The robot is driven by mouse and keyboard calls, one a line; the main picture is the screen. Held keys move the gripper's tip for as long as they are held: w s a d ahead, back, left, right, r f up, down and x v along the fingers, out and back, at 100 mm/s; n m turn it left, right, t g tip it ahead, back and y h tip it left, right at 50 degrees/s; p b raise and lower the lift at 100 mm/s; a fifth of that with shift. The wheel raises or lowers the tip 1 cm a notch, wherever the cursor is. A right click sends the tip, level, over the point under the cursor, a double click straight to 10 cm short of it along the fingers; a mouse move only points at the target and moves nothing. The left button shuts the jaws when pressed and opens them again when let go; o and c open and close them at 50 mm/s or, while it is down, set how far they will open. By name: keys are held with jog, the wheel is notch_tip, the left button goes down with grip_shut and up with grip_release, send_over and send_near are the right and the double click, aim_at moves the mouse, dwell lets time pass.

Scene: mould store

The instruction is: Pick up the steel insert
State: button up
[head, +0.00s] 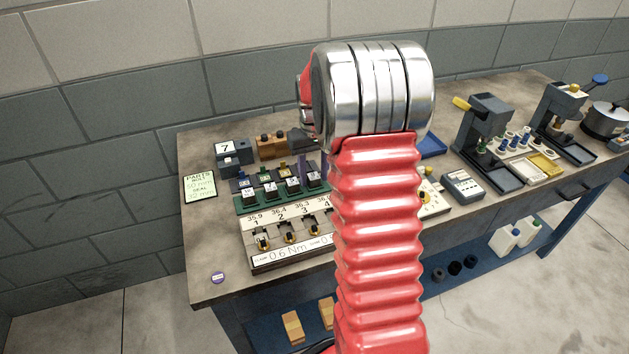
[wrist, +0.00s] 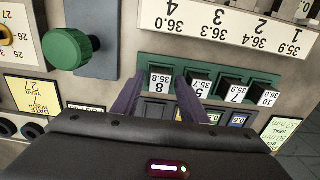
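Several dark blocks with white number labels stand in a row in a green rack (head: 241,205); the frames do not make clear which is the steel insert. In the head view, my red arm hides most of the gripper and the rack's right end.
A numbered clamp fixture (head: 289,258) stands in front of the rack. A green knob (wrist: 67,48) is close beside the gripper in the wrist view. A box labelled 7 (head: 235,157) and a brown block (head: 271,146) stand behind. The bench's front left corner is mostly clear.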

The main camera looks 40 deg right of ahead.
aim_at(314, 176)
grip_shut()
jog(key=shift+r, duration=0.1)
dwell(0.4)
notch_tip(314, 176, up, 10)
dwell(0.5)
dwell(0.5)
